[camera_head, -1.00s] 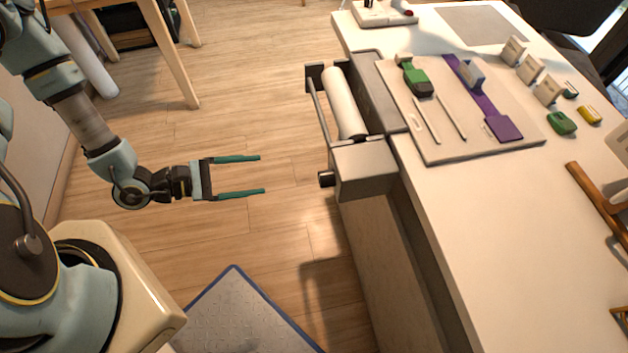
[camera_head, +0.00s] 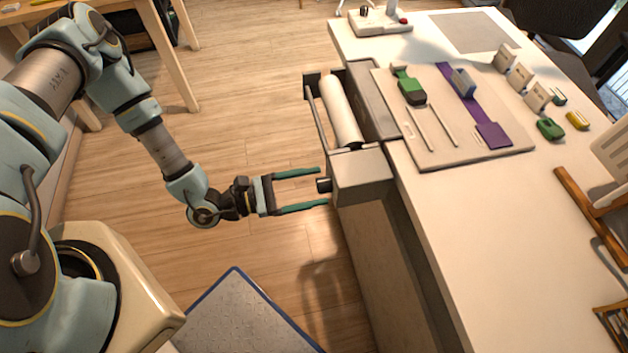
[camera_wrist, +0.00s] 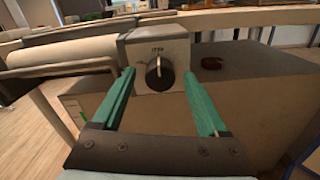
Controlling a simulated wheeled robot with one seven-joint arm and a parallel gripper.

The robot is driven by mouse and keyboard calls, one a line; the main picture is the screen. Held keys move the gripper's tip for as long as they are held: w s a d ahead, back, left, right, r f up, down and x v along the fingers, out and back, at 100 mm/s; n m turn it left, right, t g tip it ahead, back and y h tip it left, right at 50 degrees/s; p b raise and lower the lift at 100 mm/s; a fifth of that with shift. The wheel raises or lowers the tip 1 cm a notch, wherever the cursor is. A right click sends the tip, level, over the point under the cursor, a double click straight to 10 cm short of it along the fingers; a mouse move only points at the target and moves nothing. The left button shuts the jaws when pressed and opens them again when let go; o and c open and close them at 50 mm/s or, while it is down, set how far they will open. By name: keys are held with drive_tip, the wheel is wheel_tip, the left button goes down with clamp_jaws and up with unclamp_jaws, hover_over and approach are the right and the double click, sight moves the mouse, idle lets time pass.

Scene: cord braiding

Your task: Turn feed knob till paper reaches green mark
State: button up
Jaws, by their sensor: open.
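In the wrist view the knob (camera_wrist: 159,74) shows face-on below a small label, between and beyond my fingertips. My gripper (camera_head: 324,188) is open, its two green fingers reaching to either side of the knob; I cannot tell whether they touch it. It also shows in the wrist view (camera_wrist: 158,78). The white paper roll (camera_head: 341,110) lies in the feeder behind the housing.
A board (camera_head: 455,150) with a green-and-black tool (camera_head: 408,88), a purple strip (camera_head: 470,105) and thin sticks lies on the white table (camera_head: 480,250). Small blocks and clips stand at its right. The floor left of the feeder is clear.

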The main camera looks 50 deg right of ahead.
drive_tip(key=shift+s+d, duration=0.25)
drive_tip(key=shift+d, duration=0.05)
drive_tip(key=shift+c, duration=0.3)
clamp_jaws()
